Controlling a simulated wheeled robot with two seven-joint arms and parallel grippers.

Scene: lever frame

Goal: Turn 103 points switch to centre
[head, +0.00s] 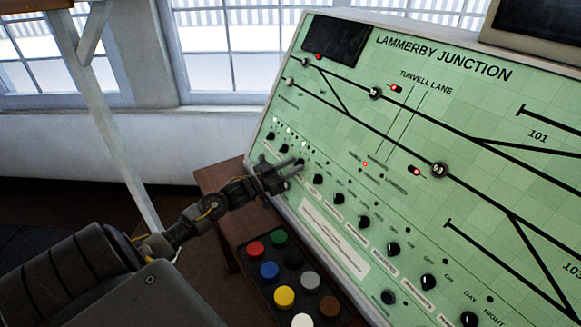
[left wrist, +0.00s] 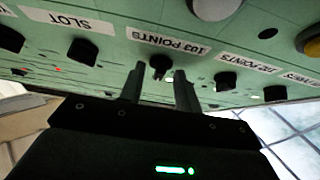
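The 103 points switch is a small black rotary knob (left wrist: 160,64) next to the white 103 POINTS label (left wrist: 168,41) on the green panel in the left wrist view. My left gripper (left wrist: 159,82) has its two dark fingers apart, one on each side of the knob in the picture. Gaps show between the fingers and the knob, so it is not clamped. In the head view my left gripper (head: 293,171) is at the lower left of the panel, and its fingers partly cover the knob there. I cannot tell which way the knob points.
The sloping green LAMMERBY JUNCTION panel (head: 400,130) carries a row of similar knobs, including one just right of the gripper (head: 317,179). A dark tray (head: 262,289) of coloured buttons sits below. A white post (head: 110,110) stands at left.

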